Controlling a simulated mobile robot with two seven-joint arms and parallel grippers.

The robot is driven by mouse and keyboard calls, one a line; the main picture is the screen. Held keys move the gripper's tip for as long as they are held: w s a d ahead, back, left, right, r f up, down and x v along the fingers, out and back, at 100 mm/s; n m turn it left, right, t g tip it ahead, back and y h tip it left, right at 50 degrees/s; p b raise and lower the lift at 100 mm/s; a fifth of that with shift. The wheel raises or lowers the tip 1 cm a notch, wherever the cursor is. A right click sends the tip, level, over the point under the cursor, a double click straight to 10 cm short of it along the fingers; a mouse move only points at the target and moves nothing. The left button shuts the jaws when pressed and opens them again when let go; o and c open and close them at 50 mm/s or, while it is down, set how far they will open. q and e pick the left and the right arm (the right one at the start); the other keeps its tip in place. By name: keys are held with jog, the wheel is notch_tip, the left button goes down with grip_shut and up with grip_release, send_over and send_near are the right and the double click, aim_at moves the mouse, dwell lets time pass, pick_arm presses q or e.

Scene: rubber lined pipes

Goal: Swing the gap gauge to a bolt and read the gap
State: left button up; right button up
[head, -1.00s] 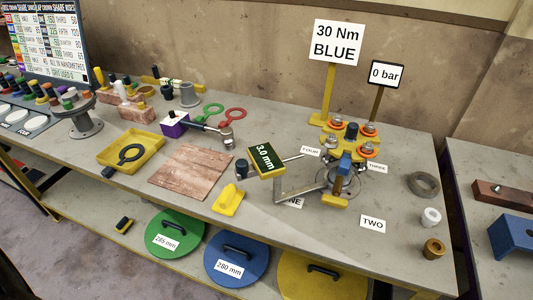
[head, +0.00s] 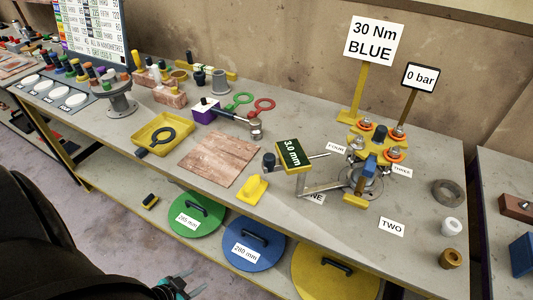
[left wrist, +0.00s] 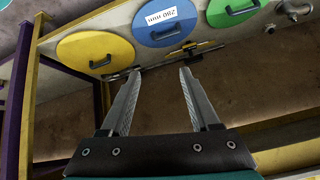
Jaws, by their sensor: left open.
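The gap gauge (head: 290,155) is a box on the bench with a dark "3.0 mm" display, a black knob (head: 269,160) and a grey linkage (head: 320,187) reaching the pipe flange. The flange assembly (head: 372,150) has a yellow star-shaped piece, several bolts with orange rings and a blue part. Labels FOUR (head: 336,148), THREE (head: 401,171) and TWO (head: 392,227) show around it; ONE is partly hidden. My left gripper (head: 190,283) is low in front of the bench, far from the gauge. In the left wrist view it is open and empty (left wrist: 161,74). My right gripper is out of view.
Signs read "30 Nm BLUE" (head: 373,41) and "0 bar" (head: 420,77). A yellow tray (head: 163,134), a reddish-brown board (head: 218,159) and a yellow block (head: 252,188) lie left of the gauge.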

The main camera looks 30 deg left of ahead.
pick_arm(q)
jog(key=w+a+r+m+t+h+p, duration=0.1)
jog(key=w+a+r+t, duration=0.1)
jog(key=w+r, duration=0.35)
jog(key=w+a+r+m+t+h+p, duration=0.1)
jog(key=w+a+r+t, duration=0.1)
jog(key=r, duration=0.6)
jog(key=w+d+r+m+h+p, duration=0.15)
jog(key=r+h, duration=0.35)
jog(key=r, duration=0.7)
jog(key=w+d+r+m+h+p, duration=0.1)
jog(key=w+d+r+m+h, duration=0.15)
jog(key=r+h, duration=0.65)
jog(key=w+d+y, duration=0.1)
jog(key=w+d, duration=0.2)
jog(key=w+d+r+y, duration=0.1)
jog(key=w+d, duration=0.3)
jog(key=w+d+r+y, duration=0.1)
jog(key=w+d, duration=0.2)
jog(key=shift+w+d+r+m+t, duration=0.15)
jog(key=shift+w+d+m+t, duration=0.05)
jog(key=shift+d+m+t, duration=0.2)
jog(key=shift+c, duration=0.4)
jog(key=shift+a, duration=0.1)
grip_shut()
